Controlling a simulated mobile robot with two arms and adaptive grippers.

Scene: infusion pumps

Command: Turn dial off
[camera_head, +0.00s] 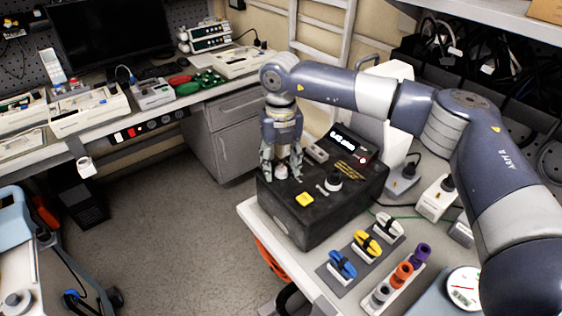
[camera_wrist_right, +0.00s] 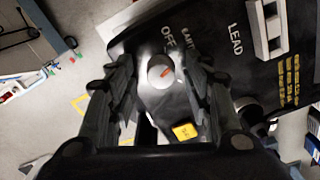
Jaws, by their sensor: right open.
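A black box device (camera_head: 325,205) stands on the white table, with knobs, a yellow button (camera_head: 304,200) and a lit display (camera_head: 343,138) on top. My right gripper (camera_head: 281,172) points down over the box's left part, above a silver dial (camera_head: 281,171). In the right wrist view the dial (camera_wrist_right: 161,71) has a red-orange pointer mark and lies between the two open fingers of my right gripper (camera_wrist_right: 165,85); I cannot tell whether they touch it. "OFF" is printed just above it. The yellow button (camera_wrist_right: 186,132) shows below. My left gripper is not in view.
Blue, yellow and white clamps lie on a grey mat (camera_head: 341,275) in front of the box. A holder with grey, orange and purple pieces (camera_head: 402,274) stands beside it. Plugs and cables (camera_head: 436,200) are to the right. A bench (camera_head: 100,125) with monitor and devices is at the back left.

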